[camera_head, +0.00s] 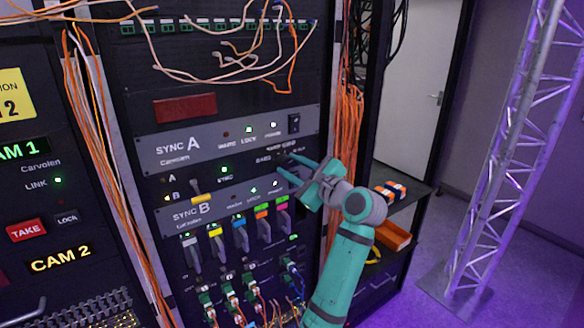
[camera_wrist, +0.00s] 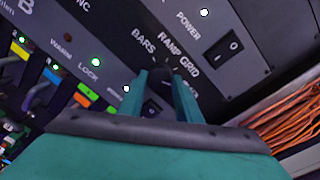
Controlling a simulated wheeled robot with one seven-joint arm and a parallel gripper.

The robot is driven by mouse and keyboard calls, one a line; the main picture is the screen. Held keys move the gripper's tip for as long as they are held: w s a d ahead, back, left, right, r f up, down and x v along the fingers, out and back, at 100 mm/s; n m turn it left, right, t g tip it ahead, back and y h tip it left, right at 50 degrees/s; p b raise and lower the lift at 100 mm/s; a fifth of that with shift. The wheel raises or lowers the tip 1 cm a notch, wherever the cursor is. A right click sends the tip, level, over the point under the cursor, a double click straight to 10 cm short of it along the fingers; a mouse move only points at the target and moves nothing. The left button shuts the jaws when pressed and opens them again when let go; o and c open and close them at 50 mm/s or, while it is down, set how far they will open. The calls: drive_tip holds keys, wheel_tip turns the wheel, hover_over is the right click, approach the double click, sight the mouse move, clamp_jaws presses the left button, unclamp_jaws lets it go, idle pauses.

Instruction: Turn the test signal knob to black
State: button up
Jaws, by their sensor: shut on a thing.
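The test signal knob (camera_wrist: 156,98) is a dark knob between my fingers in the wrist view. Labels BARS, RAMP and GRID stand around it; another label at its right is partly hidden by a finger. Which label the knob points to is hard to tell. My gripper (camera_wrist: 160,80) is shut on the knob, one teal finger on each side. In the head view my gripper (camera_head: 283,165) reaches in from the right to the panel strip between the SYNC A and SYNC B units, and the knob is small and dark there.
A power rocker switch (camera_wrist: 222,52) sits right of the knob. Orange cables (camera_head: 347,125) hang right of the rack. A metal truss (camera_head: 505,150) stands at the far right.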

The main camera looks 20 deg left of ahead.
drive_tip(key=shift+f+m, duration=0.15)
drive_tip(key=shift+m, duration=0.25)
drive_tip(key=o, duration=1)
drive_tip(key=shift+o, duration=0.2)
drive_tip(key=v, duration=1.1)
drive_tip(key=shift+w, duration=0.1)
